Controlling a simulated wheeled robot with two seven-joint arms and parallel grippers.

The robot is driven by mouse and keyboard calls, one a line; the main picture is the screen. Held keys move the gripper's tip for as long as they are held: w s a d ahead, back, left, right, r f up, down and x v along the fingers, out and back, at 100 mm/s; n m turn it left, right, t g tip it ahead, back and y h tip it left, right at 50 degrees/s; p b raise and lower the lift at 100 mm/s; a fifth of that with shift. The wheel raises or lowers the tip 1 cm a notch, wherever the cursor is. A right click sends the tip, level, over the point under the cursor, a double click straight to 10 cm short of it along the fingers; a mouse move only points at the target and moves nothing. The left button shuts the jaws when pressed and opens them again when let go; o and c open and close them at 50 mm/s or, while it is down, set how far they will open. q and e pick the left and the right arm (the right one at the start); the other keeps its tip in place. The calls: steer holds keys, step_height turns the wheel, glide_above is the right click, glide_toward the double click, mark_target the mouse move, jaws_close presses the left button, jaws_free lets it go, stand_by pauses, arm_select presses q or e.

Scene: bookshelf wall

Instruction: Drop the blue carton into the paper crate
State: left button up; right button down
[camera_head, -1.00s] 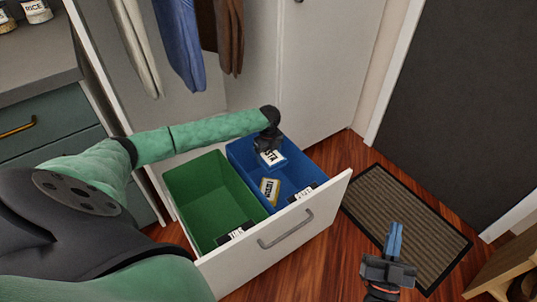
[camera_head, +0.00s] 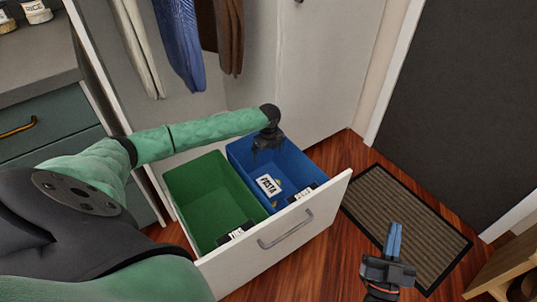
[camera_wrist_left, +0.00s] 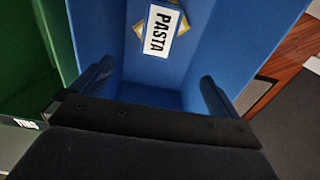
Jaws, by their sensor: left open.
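The blue carton (camera_head: 268,185) has a white label reading PASTA and lies inside the blue crate (camera_head: 237,150) in the open drawer. It also shows in the left wrist view (camera_wrist_left: 160,30), label up. A yellowish item (camera_head: 278,191) is partly hidden under it. The blue crate's small white front label (camera_head: 306,193) is too blurred to read surely. My left gripper (camera_head: 267,145) is open and empty over the back of the blue crate, apart from the carton. My right gripper (camera_head: 394,240) hangs low over the doormat, away from the crates; its jaw gap is unclear.
A green crate (camera_head: 202,195) labelled TINS sits left of the blue crate. The white drawer front (camera_head: 285,240) with a grey handle closes off the near side. Hanging clothes (camera_head: 180,45) are behind; a doormat (camera_head: 400,215) lies on the floor at right.

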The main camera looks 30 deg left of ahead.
arm_select(q)
step_height(320, 180, up, 7)
steer(key=p, duration=0.1)
arm_select(e)
step_height(320, 180, down, 13)
steer(key=g+h, duration=0.1)
steer(key=g, duration=0.3)
steer(key=shift+w+a+g, duration=0.3)
steer(key=shift+a+g, duration=0.1)
steer(key=shift+a, duration=0.05)
